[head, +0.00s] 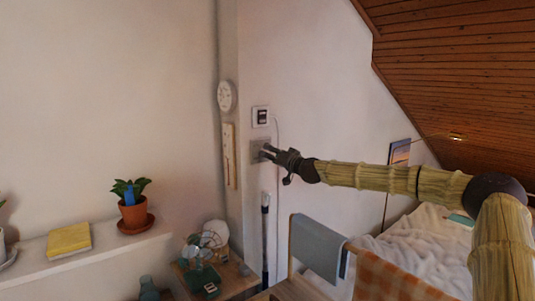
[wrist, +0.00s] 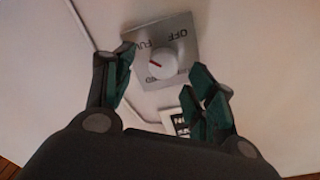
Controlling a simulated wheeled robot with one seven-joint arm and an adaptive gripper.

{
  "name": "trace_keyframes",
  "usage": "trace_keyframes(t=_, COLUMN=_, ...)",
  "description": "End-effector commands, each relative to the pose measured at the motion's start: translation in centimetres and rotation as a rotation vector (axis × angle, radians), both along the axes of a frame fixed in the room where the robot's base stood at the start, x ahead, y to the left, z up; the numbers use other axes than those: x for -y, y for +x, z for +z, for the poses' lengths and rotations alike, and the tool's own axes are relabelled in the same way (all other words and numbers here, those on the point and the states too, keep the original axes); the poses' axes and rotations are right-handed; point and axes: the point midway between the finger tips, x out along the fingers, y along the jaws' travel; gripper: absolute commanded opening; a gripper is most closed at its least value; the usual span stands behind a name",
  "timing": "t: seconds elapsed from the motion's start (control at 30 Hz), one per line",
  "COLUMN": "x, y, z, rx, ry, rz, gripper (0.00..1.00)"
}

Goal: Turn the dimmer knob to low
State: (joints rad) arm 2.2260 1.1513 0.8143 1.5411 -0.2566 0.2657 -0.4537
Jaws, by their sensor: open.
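The dimmer is a grey square plate (wrist: 184,30) with a round pale knob (wrist: 160,64) in the wrist view. The knob has a red pointer line facing left in the picture, roughly between the letters of "FUL" and a partly hidden label ending in "D". "OFF" reads at the top of the plate. In the head view the plate (head: 256,146) is on the wall, partly hidden by my gripper (head: 266,152). In the wrist view my gripper (wrist: 158,82) is open, with its dark green fingers on either side of the knob, apart from it.
A white-framed wall device (head: 261,116) with a cord is just above the dimmer. A round white wall piece (head: 226,97) and a tall pale panel (head: 229,155) hang to the left. A chair with grey cloth (head: 318,246) and a bed (head: 430,238) stand below right.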

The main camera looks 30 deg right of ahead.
Motion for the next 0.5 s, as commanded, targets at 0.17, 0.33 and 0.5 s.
trace_keyframes(t=0.17, x=-0.3, y=1.4, z=0.1, rx=-0.002, ry=-0.001, rz=0.001, gripper=0.56)
trace_keyframes(t=0.33, x=-0.6, y=2.6, z=0.2, rx=-0.001, ry=-0.003, rz=0.002, gripper=0.56)
trace_keyframes(t=0.5, x=-0.5, y=3.3, z=0.1, rx=-0.001, ry=-0.001, rz=0.002, gripper=0.56)
